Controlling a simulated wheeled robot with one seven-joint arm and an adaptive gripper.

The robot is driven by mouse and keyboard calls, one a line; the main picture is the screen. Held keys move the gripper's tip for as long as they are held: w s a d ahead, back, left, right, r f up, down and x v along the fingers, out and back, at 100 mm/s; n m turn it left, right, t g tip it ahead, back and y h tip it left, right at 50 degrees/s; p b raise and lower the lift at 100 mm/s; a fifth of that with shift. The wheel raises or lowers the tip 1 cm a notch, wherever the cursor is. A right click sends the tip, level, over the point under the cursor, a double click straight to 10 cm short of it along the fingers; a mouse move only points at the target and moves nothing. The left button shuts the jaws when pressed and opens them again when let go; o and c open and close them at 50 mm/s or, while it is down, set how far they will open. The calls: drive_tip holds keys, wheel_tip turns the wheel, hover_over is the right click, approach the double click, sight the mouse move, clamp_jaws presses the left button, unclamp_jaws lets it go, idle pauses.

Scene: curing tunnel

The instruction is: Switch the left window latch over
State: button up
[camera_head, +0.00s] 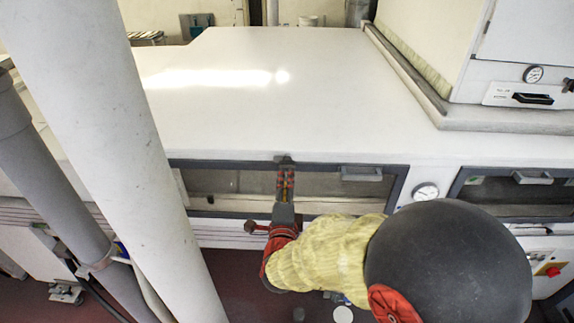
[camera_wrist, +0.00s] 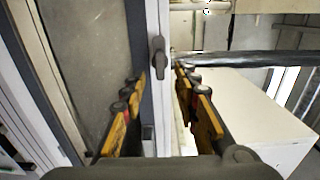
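The left window (camera_head: 230,183) is a pane in a dark frame on the front of the white tunnel housing. Its small dark grey latch (camera_head: 285,160) sits at the middle of the top frame edge. In the wrist view the latch (camera_wrist: 158,58) is an oblong piece lying over the frame's edge. My gripper (camera_head: 285,173) is just in front of it in the head view. In the wrist view my gripper (camera_wrist: 160,74) is open, with one fingertip on each side of the latch. I cannot tell whether the fingers touch it. The fingers partly cover the latch in the head view.
A pale handle (camera_head: 362,173) is on the same window, to the right. A gauge (camera_head: 425,191) and a second window (camera_head: 518,191) lie farther right. A thick white post (camera_head: 95,130) stands at the left. The housing top (camera_head: 270,110) is clear.

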sight(287, 167)
drive_tip(key=w, duration=0.6)
drive_tip(key=shift+w+d, duration=0.15)
drive_tip(key=shift+w, duration=0.1)
drive_tip(key=shift+c, duration=1)
clamp_jaws()
